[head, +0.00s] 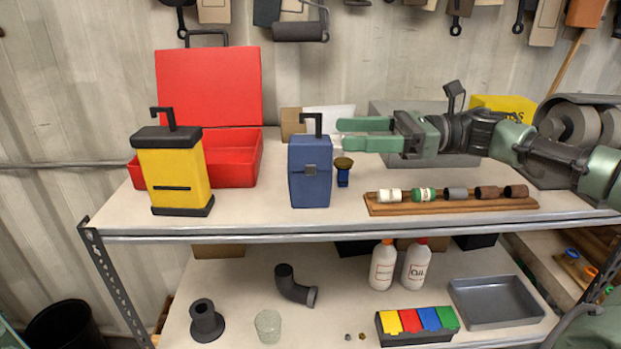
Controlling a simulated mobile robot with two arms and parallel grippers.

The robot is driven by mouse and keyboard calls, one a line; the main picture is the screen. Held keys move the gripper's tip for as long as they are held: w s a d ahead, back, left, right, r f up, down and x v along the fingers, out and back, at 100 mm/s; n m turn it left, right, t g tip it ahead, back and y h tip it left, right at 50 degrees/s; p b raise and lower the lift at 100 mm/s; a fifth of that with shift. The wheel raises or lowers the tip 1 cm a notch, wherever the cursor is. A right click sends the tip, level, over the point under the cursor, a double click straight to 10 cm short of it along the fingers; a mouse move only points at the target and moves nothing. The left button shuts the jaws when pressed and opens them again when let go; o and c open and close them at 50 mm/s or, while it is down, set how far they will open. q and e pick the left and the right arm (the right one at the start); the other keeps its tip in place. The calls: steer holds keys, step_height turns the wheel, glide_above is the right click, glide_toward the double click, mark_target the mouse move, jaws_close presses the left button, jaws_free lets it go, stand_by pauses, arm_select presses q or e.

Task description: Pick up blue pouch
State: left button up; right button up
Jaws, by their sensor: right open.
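The blue pouch (310,181) stands upright on the upper shelf near its middle. It has a dark hook-shaped handle on top and a small grey clasp on its front. My right gripper (340,134) comes in from the right, its green fingers pointing left. The fingers are open with nothing visible between them. In the picture the fingertips lie just right of the pouch's handle and upper edge, apart from it. How far they are from it in depth is hard to tell. My left gripper is not in view.
A yellow pouch (176,170) and an open red box (217,160) stand to the left. A small brush (343,173) stands close right of the blue pouch. A wooden rack (450,208) of cylinders lies along the front edge. Bare shelf lies left of the blue pouch.

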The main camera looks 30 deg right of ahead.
mark_target(310, 153)
steer(key=w+a+f+p, duration=0.2)
steer(key=w+a, duration=0.1)
steer(key=w+a+f+p, duration=0.1)
steer(key=a, duration=0.1)
steer(key=shift+w+a+f, duration=0.25)
steer(key=shift+w+f, duration=0.05)
steer(key=shift+w, duration=0.1)
steer(key=shift+w+a+f, duration=0.2)
steer(key=shift+a+f, duration=0.05)
steer(key=shift+a, duration=0.05)
jaws_close()
